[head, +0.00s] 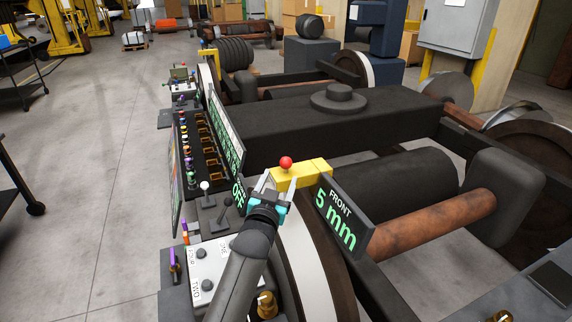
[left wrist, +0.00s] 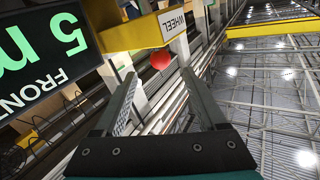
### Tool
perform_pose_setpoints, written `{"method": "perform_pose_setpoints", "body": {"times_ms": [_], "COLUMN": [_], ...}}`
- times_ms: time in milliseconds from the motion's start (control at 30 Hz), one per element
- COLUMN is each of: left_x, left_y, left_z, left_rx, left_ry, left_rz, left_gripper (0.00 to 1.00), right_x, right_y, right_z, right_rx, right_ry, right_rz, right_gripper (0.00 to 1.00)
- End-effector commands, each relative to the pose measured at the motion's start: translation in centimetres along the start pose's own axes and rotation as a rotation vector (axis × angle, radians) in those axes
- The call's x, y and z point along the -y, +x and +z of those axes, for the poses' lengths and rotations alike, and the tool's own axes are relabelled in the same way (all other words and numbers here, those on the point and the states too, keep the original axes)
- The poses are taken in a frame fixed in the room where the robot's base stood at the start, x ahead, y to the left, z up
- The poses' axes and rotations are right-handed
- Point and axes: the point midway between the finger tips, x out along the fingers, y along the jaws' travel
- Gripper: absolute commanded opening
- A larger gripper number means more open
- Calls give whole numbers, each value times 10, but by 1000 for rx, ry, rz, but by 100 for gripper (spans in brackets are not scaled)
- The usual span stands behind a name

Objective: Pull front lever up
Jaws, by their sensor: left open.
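My left gripper (head: 275,182) is open and empty beside the front display. A red ball (head: 286,162) shows just past its fingertips, in front of a yellow bar (head: 310,171). In the left wrist view the red ball (left wrist: 160,60) appears between the tips of the open fingers (left wrist: 158,85), with a gap to them. Nothing is written on the levers, so I cannot tell for sure which is the front lever. A white-knobbed lever (head: 205,187) and a dark-knobbed lever (head: 227,201) stand left of my gripper. My right gripper is not in view.
The display (head: 340,215) reads "FRONT 5 mm", right of my gripper. A control panel (head: 197,145) with coloured buttons stands to the left. Dark railcar frame parts fill the right.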

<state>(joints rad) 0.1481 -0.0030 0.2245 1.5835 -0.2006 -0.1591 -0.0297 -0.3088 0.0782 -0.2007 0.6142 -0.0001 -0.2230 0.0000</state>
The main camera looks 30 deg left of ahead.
Motion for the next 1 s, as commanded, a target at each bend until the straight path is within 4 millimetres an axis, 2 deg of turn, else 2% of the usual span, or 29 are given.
{"method": "perform_pose_setpoints", "body": {"times_ms": [167, 500, 700, 1000], "left_x": [0, 0, 1, 1], "left_y": [28, 70, 81, 84], "left_z": [0, 0, 0, 0], "left_rx": [-2, -2, -1, -1], "left_ry": [0, 1, 1, 1], "left_rz": [-1, -1, -1, -1], "left_gripper": [73, 73, 73, 73], "right_x": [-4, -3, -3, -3], "right_y": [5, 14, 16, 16], "right_z": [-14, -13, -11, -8], "right_rx": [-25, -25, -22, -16], "right_ry": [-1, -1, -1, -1], "right_rz": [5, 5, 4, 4], "right_gripper": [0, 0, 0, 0]}}
